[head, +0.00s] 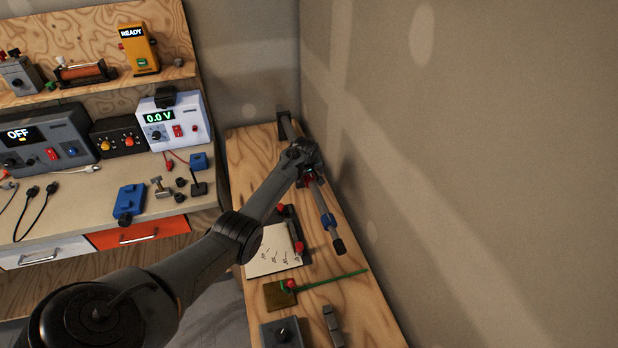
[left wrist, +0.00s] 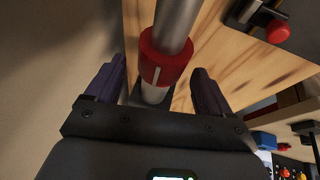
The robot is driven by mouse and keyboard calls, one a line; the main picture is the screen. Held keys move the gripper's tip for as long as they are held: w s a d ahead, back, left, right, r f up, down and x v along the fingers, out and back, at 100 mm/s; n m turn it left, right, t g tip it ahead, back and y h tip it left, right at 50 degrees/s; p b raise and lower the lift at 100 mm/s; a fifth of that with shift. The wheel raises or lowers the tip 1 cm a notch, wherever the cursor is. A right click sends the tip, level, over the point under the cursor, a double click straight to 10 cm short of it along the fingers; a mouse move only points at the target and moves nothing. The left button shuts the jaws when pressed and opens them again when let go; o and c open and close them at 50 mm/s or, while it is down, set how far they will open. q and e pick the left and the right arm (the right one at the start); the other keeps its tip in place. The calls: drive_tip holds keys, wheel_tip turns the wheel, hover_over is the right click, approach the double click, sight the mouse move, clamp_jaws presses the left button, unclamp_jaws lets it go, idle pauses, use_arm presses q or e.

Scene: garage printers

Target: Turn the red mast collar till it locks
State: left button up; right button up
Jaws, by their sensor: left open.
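The red mast collar (left wrist: 168,58) sits around a grey metal mast (left wrist: 178,20) in the left wrist view. A short pale line shows on the collar's lower part. My left gripper (left wrist: 158,74) is open, with one dark finger on each side of the collar and a gap visible on both sides. In the head view my left gripper (head: 308,172) is at the mast, and hides the red collar almost fully. The mast also carries a blue ring (head: 328,221) and a black end (head: 338,246). My right gripper is not in view.
A wooden bench (head: 350,318) runs along the bare wall (head: 470,160) at the right. On it are a marked paper sheet (head: 268,257), a green rod (head: 335,279) and a grey box with a knob (head: 283,333). A workbench with instruments (head: 175,120) stands at the left.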

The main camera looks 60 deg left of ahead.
use_arm(q)
drive_tip(key=shift+w+a+f, duration=0.15)
drive_tip(key=shift+a+f, duration=0.1)
drive_tip(key=shift+f, duration=0.4)
